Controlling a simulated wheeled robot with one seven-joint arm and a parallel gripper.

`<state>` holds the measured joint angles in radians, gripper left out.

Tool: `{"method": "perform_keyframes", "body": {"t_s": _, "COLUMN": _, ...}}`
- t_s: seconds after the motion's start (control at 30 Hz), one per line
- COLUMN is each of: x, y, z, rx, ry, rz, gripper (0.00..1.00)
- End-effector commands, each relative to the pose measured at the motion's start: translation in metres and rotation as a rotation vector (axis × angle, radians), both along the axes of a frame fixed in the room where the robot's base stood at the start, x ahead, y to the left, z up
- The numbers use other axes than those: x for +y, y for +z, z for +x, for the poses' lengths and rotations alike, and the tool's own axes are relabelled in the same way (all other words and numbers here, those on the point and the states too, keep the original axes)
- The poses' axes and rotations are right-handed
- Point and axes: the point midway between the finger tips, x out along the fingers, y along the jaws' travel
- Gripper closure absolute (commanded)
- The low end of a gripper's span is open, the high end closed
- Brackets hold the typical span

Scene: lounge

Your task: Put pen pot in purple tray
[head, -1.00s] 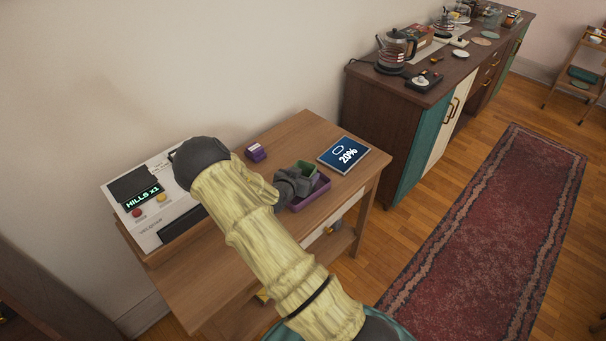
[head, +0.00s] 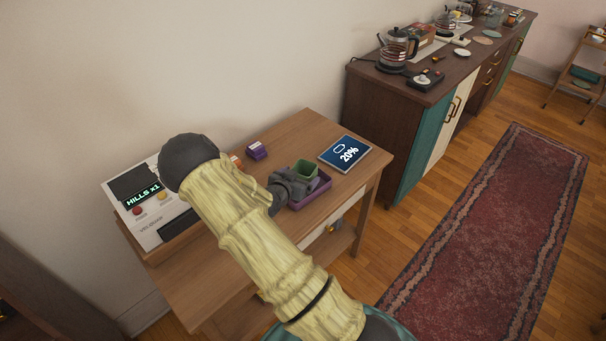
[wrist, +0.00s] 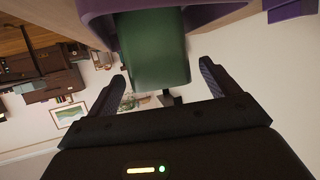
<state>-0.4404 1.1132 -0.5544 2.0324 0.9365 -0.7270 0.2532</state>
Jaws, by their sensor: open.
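The green pen pot (head: 307,170) stands in the purple tray (head: 318,192) on the wooden table, as seen in the head view. My gripper (head: 300,182) is at the tray's left side, close to the pot. In the wrist view the green pot (wrist: 152,50) is in front of my gripper (wrist: 160,82), whose two fingers are spread apart with a gap on each side of the pot. The purple tray (wrist: 97,8) shows behind it at the top edge. The pot's base inside the tray is hidden.
A small purple box (head: 257,151) and an orange item (head: 236,161) lie at the back. A white machine (head: 148,208) stands at the left. The table's front left (head: 195,280) is clear.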

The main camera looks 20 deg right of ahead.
Motion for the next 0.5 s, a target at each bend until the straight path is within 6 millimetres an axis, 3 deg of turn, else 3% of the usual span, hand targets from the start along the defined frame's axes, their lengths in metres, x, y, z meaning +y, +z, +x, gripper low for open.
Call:
{"method": "perform_keyframes", "body": {"t_s": 0.3, "x": 0.047, "y": 0.024, "z": -0.035, "rx": -0.002, "ry": 0.002, "rz": 0.001, "gripper": 0.13}}
{"method": "perform_keyframes", "body": {"t_s": 0.5, "x": 0.059, "y": 0.031, "z": -0.047, "rx": 0.000, "ry": 0.001, "rz": 0.001, "gripper": 0.13}}
